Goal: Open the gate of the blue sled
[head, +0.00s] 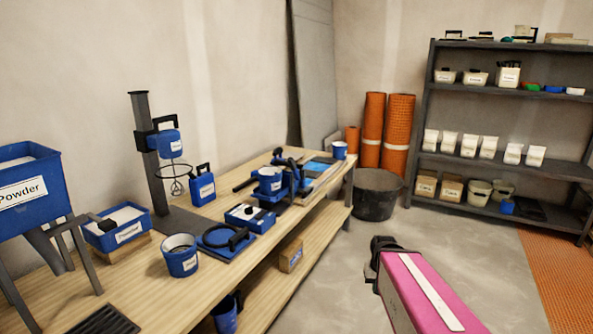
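A blue frame with black handles (294,186), which looks like the blue sled, stands toward the far end of the wooden workbench. A blue labelled bucket (270,181) is at its left side; I cannot tell whether it sits in or in front of it. The sled's gate cannot be made out at this size. My pink arm reaches in from the lower right, and its dark end, seemingly my gripper (383,246), is over the floor, apart from the bench and sled. Its fingers cannot be told apart.
The workbench (215,270) also holds a mixer stand (146,150), a blue box (250,216), a blue plate with a black ring (222,240) and a bucket (181,256). A black tub (376,196) stands beyond. The floor (480,265) right of my arm is clear.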

